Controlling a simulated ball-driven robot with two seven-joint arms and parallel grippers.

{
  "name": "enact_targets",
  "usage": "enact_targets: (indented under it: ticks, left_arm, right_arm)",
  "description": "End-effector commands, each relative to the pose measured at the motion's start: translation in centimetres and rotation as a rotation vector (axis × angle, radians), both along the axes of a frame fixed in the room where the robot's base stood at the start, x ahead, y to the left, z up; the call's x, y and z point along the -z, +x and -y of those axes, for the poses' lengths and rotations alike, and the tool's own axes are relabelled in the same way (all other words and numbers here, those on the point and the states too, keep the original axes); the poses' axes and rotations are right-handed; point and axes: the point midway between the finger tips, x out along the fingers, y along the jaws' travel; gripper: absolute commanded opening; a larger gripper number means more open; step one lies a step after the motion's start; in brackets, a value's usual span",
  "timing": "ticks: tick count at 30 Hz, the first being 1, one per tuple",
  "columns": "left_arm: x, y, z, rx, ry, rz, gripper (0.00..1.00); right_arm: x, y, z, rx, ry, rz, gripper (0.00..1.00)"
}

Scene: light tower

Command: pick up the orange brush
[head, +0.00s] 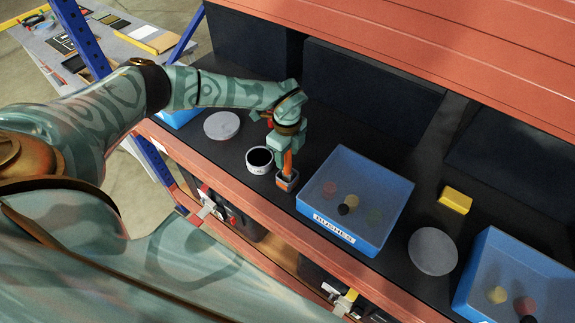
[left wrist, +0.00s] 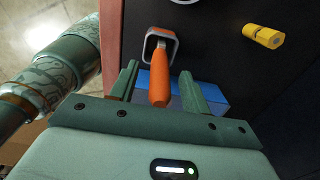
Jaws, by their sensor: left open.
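The orange brush (head: 287,175) stands on the dark shelf between a small white-rimmed cup and a blue bin, partly hidden by my left gripper in the head view. My left gripper (head: 287,150) comes down over it from above. In the left wrist view the orange handle (left wrist: 160,85) lies between the two open fingers of the gripper (left wrist: 160,88), with a gap on each side. The brush's grey-rimmed head (left wrist: 161,43) shows beyond the fingertips. My right gripper is not in view.
The white cup (head: 260,160) stands close left of the brush. The blue bin labelled BUSHES (head: 333,229) is close on the right. Farther right are a yellow block (head: 455,200), a grey disc (head: 433,252) and another blue bin (head: 474,275). Dark panels (head: 375,85) stand behind.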

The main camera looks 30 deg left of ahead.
Motion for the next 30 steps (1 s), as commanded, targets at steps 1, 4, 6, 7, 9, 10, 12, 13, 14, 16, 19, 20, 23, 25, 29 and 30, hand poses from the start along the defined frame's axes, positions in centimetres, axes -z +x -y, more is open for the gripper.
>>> enact_targets:
  ticks: [1, 4, 6, 7, 9, 10, 12, 13, 14, 16, 19, 20, 23, 25, 29, 30]
  left_arm:
    - [0.0, 0.0, 0.0, 0.000, 0.000, 0.000, 0.47]
    - [0.0, 0.0, 0.0, 0.000, 0.000, 0.000, 0.30]
    - [0.0, 0.0, 0.0, 0.000, 0.000, 0.000, 0.11]
    - [0.0, 0.0, 0.0, 0.000, 0.000, 0.000, 0.03]
    - [-0.1, 0.0, 0.0, 0.000, 0.000, 0.000, 0.00]
    - [-0.1, 0.0, 0.0, 0.000, 0.000, 0.000, 0.00]
    - [-0.1, 0.0, 0.0, 0.001, 0.000, 0.001, 0.00]
    - [-0.1, 0.0, 0.0, 0.000, 0.000, 0.001, 0.00]
    - [-0.1, 0.0, 0.0, 0.000, 0.000, 0.001, 0.00]
    - [-0.1, 0.0, 0.0, 0.000, -0.001, 0.001, 0.00]
    - [-0.5, 0.1, 0.0, 0.001, -0.001, 0.002, 0.00]
    - [-0.7, 0.1, 0.0, 0.001, -0.001, 0.002, 0.00]
    - [-1.8, 0.2, 0.0, 0.001, -0.001, 0.004, 0.00]
    - [-2.9, 0.1, 0.0, 0.001, 0.000, 0.004, 0.00]
    - [-4.8, -1.3, 0.3, 0.003, -0.002, 0.002, 0.00]
    - [-5.4, -1.8, 0.3, 0.004, -0.001, 0.003, 0.00]
  right_arm:
    - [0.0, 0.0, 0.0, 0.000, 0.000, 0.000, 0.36]
    - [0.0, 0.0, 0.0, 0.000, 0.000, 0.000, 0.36]
    - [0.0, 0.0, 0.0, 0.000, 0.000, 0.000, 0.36]
    - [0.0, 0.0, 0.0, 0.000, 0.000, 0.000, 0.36]
    - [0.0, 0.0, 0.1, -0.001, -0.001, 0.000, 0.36]
    - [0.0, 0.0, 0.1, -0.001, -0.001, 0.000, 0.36]
    - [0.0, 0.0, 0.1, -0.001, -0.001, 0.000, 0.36]
    - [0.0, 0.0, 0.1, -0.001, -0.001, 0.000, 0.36]
    - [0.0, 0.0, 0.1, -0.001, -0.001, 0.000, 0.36]
    - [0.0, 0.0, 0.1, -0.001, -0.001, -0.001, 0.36]
    - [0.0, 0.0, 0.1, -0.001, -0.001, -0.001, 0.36]
    - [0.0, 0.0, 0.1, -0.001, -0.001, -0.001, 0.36]
    - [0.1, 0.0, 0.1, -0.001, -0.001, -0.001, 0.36]
    - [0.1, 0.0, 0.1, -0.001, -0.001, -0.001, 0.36]
    - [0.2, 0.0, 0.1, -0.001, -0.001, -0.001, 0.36]
    - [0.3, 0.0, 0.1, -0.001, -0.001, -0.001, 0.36]
